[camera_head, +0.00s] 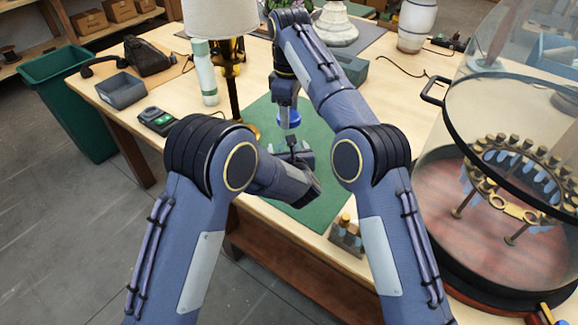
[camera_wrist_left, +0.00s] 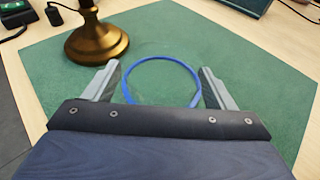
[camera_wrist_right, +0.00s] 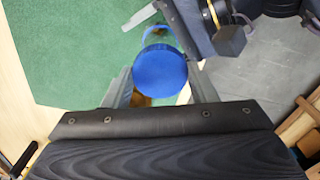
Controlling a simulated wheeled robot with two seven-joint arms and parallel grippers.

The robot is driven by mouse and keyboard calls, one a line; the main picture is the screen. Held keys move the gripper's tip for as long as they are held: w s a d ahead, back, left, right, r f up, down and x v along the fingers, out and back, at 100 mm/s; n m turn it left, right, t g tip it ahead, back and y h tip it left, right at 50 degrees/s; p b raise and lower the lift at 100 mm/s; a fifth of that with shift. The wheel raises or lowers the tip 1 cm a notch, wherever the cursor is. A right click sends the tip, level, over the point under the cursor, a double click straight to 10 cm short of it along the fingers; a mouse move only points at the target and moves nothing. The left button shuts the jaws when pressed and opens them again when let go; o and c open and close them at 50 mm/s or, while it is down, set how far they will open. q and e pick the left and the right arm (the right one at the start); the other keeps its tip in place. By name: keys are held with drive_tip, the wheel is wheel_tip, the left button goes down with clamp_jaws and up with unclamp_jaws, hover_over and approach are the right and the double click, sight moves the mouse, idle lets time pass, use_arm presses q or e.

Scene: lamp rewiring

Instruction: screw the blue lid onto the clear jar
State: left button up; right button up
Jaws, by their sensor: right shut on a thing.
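The blue lid (camera_head: 289,119) hangs under my right gripper (camera_head: 288,102), which is shut on it above the green mat. In the right wrist view the lid (camera_wrist_right: 160,70) shows as a solid blue disc between the fingers. The clear jar shows in the left wrist view as a see-through round with a blue rim (camera_wrist_left: 161,57). It stands on the mat between the parted fingers of my left gripper (camera_wrist_left: 160,75), with no clear grip seen. In the right wrist view the jar is partly hidden behind the lid. In the head view my left gripper (camera_head: 293,155) is low over the mat.
A lamp with a brass base (camera_wrist_left: 96,42) stands on the left part of the green mat (camera_head: 262,112). A large glass dome (camera_head: 520,110) stands at the right. A small block with brass pieces (camera_head: 346,236) is near the front edge. The mat's right part is clear.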

use_arm(q)
drive_tip(key=c, duration=1.2)
use_arm(e)
drive_tip(key=shift+f, duration=2.5)
drive_tip(key=shift+f, duration=0.1)
drive_tip(key=shift+f, duration=0.8)
drive_tip(key=shift+f, duration=0.2)
drive_tip(key=shift+f, duration=0.35)
